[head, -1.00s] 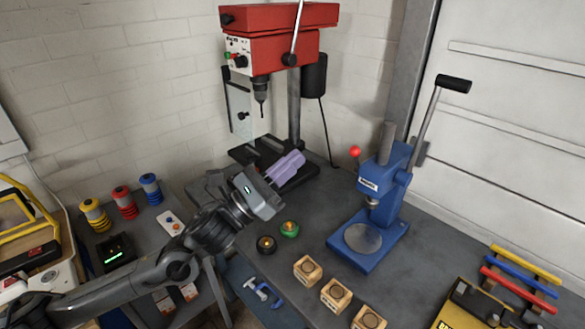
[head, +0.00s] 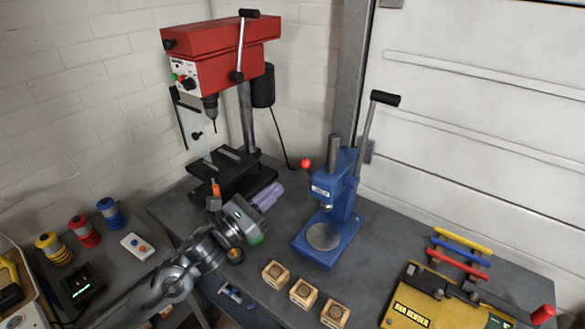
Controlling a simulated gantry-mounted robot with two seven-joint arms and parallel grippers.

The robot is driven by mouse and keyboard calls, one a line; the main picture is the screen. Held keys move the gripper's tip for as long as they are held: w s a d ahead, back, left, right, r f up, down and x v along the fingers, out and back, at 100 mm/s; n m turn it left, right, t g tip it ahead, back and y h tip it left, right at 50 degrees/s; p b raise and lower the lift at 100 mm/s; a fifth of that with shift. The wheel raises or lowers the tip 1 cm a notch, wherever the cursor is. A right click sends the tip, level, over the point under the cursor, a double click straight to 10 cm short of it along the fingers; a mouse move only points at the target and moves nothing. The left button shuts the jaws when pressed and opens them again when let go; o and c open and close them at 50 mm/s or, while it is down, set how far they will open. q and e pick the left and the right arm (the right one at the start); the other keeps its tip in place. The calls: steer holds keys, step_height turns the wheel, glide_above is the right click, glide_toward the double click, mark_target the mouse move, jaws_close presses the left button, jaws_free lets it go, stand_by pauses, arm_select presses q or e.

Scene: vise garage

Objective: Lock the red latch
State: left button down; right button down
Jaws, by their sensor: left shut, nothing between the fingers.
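My left gripper (head: 268,195), with lavender fingers, is shut and empty. It is above the grey bench, in front of the drill press base. No part is clearly recognisable as the red latch. Red parts in view are a red bar (head: 453,264) on a rack at the right, a red ball (head: 306,164) on the blue press, and a red grip (head: 543,313) at the lower right edge. The gripper is apart from all of these. An upright orange piece (head: 215,188) stands left of the gripper. My right gripper is not in view.
The red drill press (head: 215,50) stands behind the gripper and the blue press (head: 335,210) to its right. Several wooden blocks (head: 303,292) sit at the front. A yellow bender (head: 411,308) is at lower right. Free bench lies between the blue press and rack.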

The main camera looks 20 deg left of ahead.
mark_target(302, 166)
arm_select(q)
steer(key=p+x, duration=0.2)
steer(key=x, duration=0.3)
steer(key=shift+w+d+r, duration=0.1)
steer(key=shift+r, duration=0.15)
steer(key=shift+w+d+p, duration=0.4)
steer(key=shift+w, duration=0.25)
steer(key=shift+w+d+r+b, duration=0.15)
steer(key=shift+w+r+b, duration=0.3)
steer(key=shift+b, duration=0.55)
